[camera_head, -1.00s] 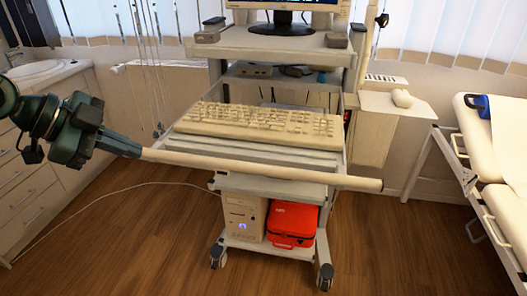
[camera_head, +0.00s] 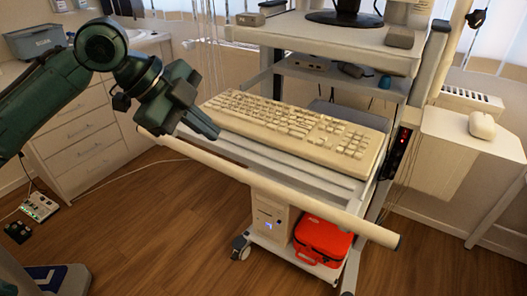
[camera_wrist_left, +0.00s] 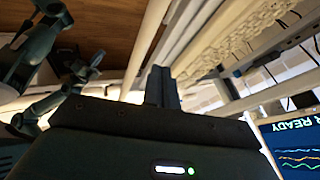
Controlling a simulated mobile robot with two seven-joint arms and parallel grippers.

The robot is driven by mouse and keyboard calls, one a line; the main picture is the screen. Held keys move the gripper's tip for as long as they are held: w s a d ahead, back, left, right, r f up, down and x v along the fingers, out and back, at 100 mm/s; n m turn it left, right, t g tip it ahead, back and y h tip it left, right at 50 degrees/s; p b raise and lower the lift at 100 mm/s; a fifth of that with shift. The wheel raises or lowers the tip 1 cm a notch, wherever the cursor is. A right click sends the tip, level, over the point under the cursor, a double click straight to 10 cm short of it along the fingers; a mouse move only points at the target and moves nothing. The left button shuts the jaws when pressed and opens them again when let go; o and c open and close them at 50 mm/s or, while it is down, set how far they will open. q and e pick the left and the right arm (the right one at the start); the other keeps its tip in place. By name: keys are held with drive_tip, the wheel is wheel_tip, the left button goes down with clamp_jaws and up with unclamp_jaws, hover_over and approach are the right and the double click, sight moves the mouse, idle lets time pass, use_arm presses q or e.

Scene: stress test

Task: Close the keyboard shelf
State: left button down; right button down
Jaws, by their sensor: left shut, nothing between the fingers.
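The keyboard shelf (camera_head: 283,162) is pulled out from the cart, with a long pale bar (camera_head: 262,187) across its front. A cream keyboard (camera_head: 300,127) lies on it. My left gripper (camera_head: 207,127) is shut and empty, with its fingers over the shelf's left part, behind the bar and close to the keyboard's left front corner. I cannot tell whether they touch the shelf. The wrist view shows the shut fingers (camera_wrist_left: 162,88) beside the bar (camera_wrist_left: 147,45) and the keyboard (camera_wrist_left: 235,40). My right gripper is not seen clearly in either view.
The cart's upper shelf (camera_head: 330,38) carries a monitor stand. Below the keyboard shelf are a computer case (camera_head: 268,215) and a red bag (camera_head: 322,241). A side shelf with a mouse (camera_head: 482,126) stands to the right. Drawers (camera_head: 85,150) stand at the left.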

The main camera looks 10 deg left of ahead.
use_arm(q)
drive_tip(key=x, duration=1)
drive_tip(key=shift+b, duration=0.35)
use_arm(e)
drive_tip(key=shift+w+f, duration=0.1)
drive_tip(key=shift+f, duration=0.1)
